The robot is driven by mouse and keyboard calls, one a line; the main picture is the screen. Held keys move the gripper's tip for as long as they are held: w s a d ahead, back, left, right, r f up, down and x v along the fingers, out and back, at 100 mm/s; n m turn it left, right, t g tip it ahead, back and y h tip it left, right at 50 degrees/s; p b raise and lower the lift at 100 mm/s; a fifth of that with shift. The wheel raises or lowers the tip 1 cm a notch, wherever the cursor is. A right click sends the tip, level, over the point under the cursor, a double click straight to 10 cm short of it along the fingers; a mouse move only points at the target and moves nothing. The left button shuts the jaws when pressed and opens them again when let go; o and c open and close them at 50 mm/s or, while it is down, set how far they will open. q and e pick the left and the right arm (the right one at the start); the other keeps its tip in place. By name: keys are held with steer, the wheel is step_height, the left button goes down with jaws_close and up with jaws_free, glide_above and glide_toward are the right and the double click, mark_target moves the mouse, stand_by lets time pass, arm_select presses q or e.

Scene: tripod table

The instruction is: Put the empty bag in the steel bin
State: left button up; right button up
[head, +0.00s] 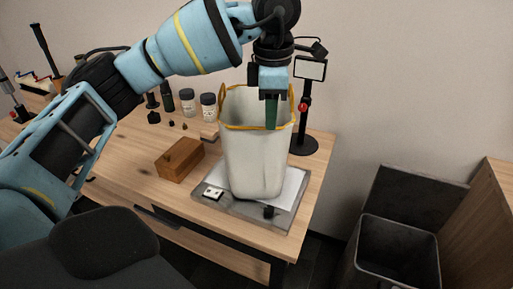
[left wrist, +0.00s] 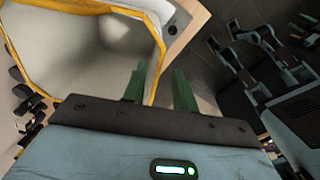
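The bag (head: 256,165) is white with an orange rim and handle loops. It stands upright and open-topped near the table's right end. The left wrist view looks into the bag (left wrist: 75,50), and the part of its inside that shows is bare. My left gripper (head: 271,125) points down at the bag's rim. Its two green fingers (left wrist: 160,88) are apart in the left wrist view, with the orange rim running between them. The steel bin (head: 397,252) is dark grey and open-topped, on the floor at the right.
The bag stands on a grey plate (head: 283,218) with a white sheet. A wooden block (head: 180,159) lies left of it, with jars (head: 208,107) behind. A black stand with a small screen (head: 310,69) rises behind right. A wooden cabinet (head: 485,225) borders the bin.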

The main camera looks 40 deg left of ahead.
mark_target(267, 141)
arm_select(q)
steer(key=shift+a+f, duration=0.2)
steer(key=shift+f, duration=1.2)
steer(key=shift+a+f, duration=0.2)
steer(key=shift+f, duration=1.15)
jaws_close()
